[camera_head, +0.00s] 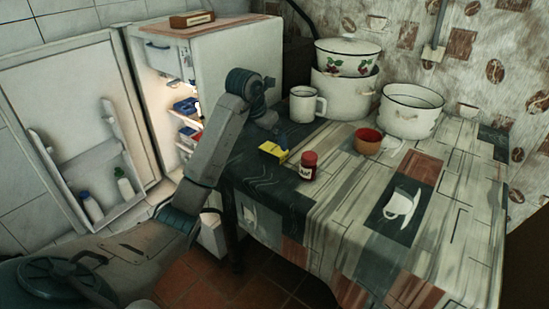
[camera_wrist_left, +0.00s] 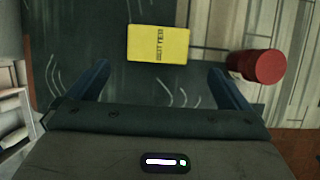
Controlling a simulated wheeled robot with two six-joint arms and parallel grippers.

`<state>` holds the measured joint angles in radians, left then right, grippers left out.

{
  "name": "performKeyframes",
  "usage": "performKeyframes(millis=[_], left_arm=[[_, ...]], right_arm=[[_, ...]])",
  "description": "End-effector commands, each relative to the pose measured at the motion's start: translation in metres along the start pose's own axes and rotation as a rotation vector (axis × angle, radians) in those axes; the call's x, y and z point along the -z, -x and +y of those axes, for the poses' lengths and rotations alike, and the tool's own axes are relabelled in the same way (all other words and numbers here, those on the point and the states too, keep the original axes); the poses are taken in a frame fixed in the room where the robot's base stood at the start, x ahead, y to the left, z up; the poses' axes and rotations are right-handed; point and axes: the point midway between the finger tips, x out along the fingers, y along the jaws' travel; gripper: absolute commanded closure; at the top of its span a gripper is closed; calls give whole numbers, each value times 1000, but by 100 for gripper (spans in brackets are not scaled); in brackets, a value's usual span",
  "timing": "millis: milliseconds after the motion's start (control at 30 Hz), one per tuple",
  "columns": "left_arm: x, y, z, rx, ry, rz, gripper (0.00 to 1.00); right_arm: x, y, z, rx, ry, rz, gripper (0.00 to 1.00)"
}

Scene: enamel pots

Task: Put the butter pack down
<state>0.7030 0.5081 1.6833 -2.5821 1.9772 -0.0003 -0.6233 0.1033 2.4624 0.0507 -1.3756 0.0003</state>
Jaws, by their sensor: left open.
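The butter pack, a small yellow block with dark lettering (camera_head: 273,151), lies on the patterned tablecloth near the table's left edge. In the left wrist view the yellow pack (camera_wrist_left: 158,44) lies flat beyond my fingertips, with a visible gap between it and both fingers. My left gripper (camera_wrist_left: 158,80) is open and empty, its two dark fingers spread wide. In the head view my left gripper (camera_head: 277,135) is small and dark beside the pack, partly hidden by my own arm. My right gripper is not in view.
A red-lidded jar (camera_head: 308,166) stands close right of the pack; it also shows in the left wrist view (camera_wrist_left: 257,66). A white mug (camera_head: 305,104), orange cup (camera_head: 368,141) and enamel pots (camera_head: 343,92) stand behind. The open fridge (camera_head: 219,76) is left. The table's front right is clear.

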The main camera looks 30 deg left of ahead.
Motion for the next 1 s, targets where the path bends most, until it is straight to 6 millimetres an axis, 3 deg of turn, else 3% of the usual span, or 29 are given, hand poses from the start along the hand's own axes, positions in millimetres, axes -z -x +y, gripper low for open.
performKeyframes(millis=[600, 867, 900, 1000], left_arm=[[-6, -71, 4, 3, -1, 2, 0], [-6, -75, 4, 2, -1, 1, 0], [-6, -75, 4, 2, -1, 1, 2], [-6, -75, 4, 2, -1, 1, 22]], right_arm=[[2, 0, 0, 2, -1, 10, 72], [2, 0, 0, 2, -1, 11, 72], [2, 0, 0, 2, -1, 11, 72], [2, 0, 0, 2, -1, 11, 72]])
